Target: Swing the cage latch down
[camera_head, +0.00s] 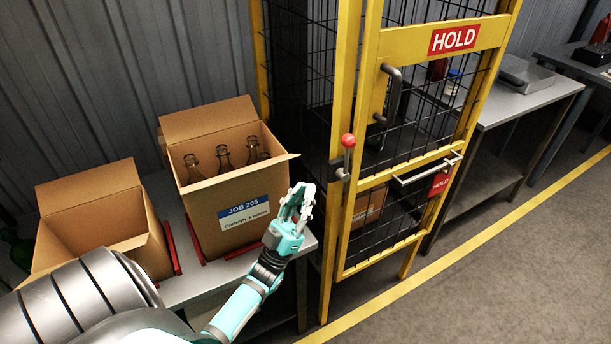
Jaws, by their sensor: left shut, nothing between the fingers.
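The yellow-framed cage (347,90) with black mesh stands right of centre, its door shut in the frame. The cage latch (347,155) is a short lever with a red ball knob on the front post, its knob end pointing up. My left gripper (302,190) is shut and empty, its fingertips pointing up. My right gripper is not in view.
An open carton labelled JOB 205 (232,215) with several bottles stands on the grey bench beside my left gripper. Another open carton (100,215) is further left. The door has a dark handle (391,95) and a lower bar (428,170). The floor at right is clear.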

